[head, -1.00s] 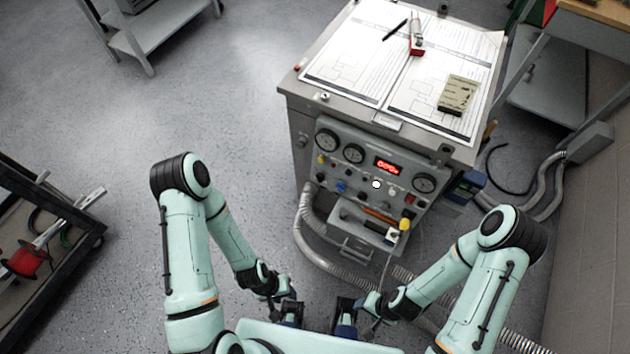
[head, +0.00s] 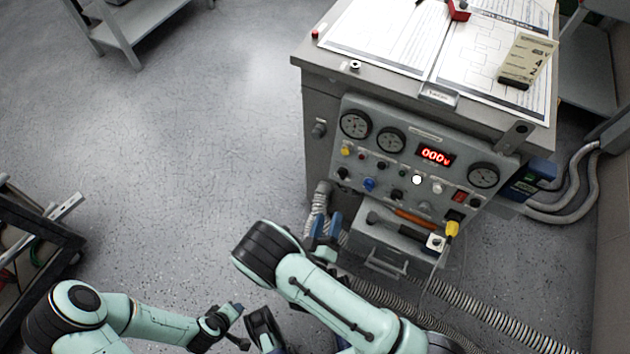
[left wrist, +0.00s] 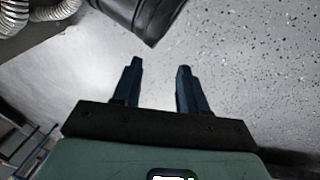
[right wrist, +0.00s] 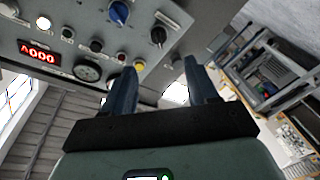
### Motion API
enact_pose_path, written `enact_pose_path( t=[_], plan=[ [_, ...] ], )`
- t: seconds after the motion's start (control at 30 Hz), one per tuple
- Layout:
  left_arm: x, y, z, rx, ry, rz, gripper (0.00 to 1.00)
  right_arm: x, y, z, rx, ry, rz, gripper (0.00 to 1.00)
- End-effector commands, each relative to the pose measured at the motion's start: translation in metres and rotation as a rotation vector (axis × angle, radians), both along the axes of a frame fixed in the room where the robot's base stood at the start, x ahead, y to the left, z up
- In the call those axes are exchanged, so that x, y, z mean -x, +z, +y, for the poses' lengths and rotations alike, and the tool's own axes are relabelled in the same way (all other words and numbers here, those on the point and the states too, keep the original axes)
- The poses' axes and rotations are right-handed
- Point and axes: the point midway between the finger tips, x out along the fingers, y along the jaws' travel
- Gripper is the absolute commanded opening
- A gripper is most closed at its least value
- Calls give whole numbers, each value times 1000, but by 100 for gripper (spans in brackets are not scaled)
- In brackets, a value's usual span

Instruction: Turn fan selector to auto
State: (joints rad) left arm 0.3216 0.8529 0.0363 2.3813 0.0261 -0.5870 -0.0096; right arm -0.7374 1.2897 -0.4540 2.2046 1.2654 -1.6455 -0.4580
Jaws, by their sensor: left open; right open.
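The grey control panel (head: 420,165) on the front of the cabinet carries several knobs, gauges and a red display. A blue knob (head: 369,184) sits low on its left side, with black knobs (head: 343,173) on either side of it. The right wrist view shows the blue knob (right wrist: 118,13) and a black knob (right wrist: 158,36) close ahead. I cannot read which one is the fan selector. My right gripper (head: 326,224) is open and empty, below the panel's lower left; its fingers (right wrist: 162,70) point at the panel, apart from it. My left gripper (left wrist: 158,66) is open and empty over the floor.
A drawer or tray (head: 395,240) with tools juts out below the panel. Ribbed hoses (head: 480,320) run along the floor. Papers (head: 395,35) lie on the cabinet top. A dark cart (head: 35,240) stands at left. The floor left of the cabinet is clear.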

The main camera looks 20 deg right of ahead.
Motion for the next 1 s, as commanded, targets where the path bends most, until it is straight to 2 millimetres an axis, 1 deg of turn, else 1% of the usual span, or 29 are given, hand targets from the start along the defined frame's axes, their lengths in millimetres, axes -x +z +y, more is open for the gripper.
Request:
enact_pose_path(
  t=[0.17, 0.37, 0.5, 0.7, 0.83, 1.0],
  plan=[
    [-5, -2, 2, -5, 5, -12, 43, -12, 3, -10, 8, -5, -11, 58],
    [-13, -9, 7, -18, 14, -33, 43, -42, 2, -36, 6, -7, -10, 58],
    [-2, -20, 9, -16, 15, 4, 43, -65, 2, -55, 6, -5, -10, 58],
    [11, -32, 11, -14, 17, 46, 43, -90, 2, -76, 4, -4, -8, 58],
    [15, -35, 11, -14, 17, 62, 43, -99, 2, -83, 5, -2, -6, 58],
    [17, -36, 11, -12, 17, 69, 43, -102, 2, -86, 5, -2, -6, 58]
  ],
)
